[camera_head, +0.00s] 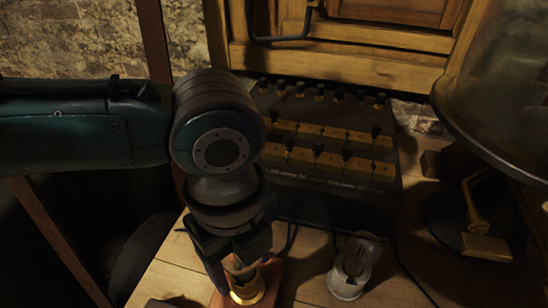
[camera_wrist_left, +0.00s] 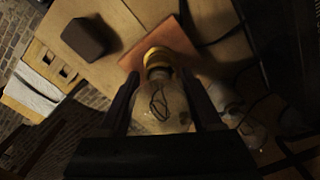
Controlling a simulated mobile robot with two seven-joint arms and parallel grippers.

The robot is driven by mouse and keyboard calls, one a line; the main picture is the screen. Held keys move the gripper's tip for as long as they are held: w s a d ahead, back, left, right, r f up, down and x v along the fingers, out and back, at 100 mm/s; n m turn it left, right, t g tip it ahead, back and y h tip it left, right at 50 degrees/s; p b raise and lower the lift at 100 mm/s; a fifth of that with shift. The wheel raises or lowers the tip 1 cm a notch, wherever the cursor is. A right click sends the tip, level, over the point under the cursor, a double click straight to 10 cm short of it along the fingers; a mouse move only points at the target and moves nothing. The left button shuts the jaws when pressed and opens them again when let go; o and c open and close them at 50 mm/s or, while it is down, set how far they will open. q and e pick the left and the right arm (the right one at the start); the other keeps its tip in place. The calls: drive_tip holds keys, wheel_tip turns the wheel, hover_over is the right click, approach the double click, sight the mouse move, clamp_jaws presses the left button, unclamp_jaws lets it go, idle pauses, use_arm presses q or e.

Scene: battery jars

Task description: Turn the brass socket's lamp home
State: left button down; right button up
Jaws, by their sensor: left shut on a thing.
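The brass socket (camera_head: 248,290) stands on a reddish-brown wooden base at the front of the table. In the left wrist view the brass socket (camera_wrist_left: 157,56) is at the far end of a clear glass lamp (camera_wrist_left: 160,108) with a dark looped filament. The lamp's neck points into the socket; I cannot tell how deep it sits. My left gripper (camera_head: 236,265) points down above the socket, its fingers shut on the lamp's glass from both sides, as the left wrist view also shows (camera_wrist_left: 161,90). In the head view the fingers hide most of the lamp. My right gripper is not in view.
A second glass lamp on a pale base (camera_head: 348,275) stands right of the brass socket. A dark box with brass bars and knobs (camera_head: 325,170) stands behind. A large glass dome (camera_head: 505,90) is at right. A dark block (camera_wrist_left: 88,38) lies on the table in the wrist view.

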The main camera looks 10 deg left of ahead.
use_arm(q)
drive_tip(key=m, duration=0.2)
drive_tip(key=shift+m, duration=0.4)
unclamp_jaws()
wheel_tip(320, 180, up, 10)
drive_tip(key=shift+f+p, duration=0.2)
drive_tip(key=shift+p, duration=0.6)
drive_tip(key=s+d+r+n+t+h+p, duration=0.25)
drive_tip(key=s+d+r+n+h, duration=0.3)
drive_tip(key=n, duration=0.65)
drive_tip(key=s+a+f+n+t+y+p, duration=0.1)
drive_tip(key=s+a+n+y+p, duration=0.35)
drive_tip(key=a+n, duration=0.95)
wheel_tip(320, 180, up, 38)
drive_tip(key=s+p, duration=0.2)
drive_tip(key=p, duration=3.4)
drive_tip(key=shift+a+f+y, duration=0.15)
drive_tip(key=shift+a+y, duration=0.25)
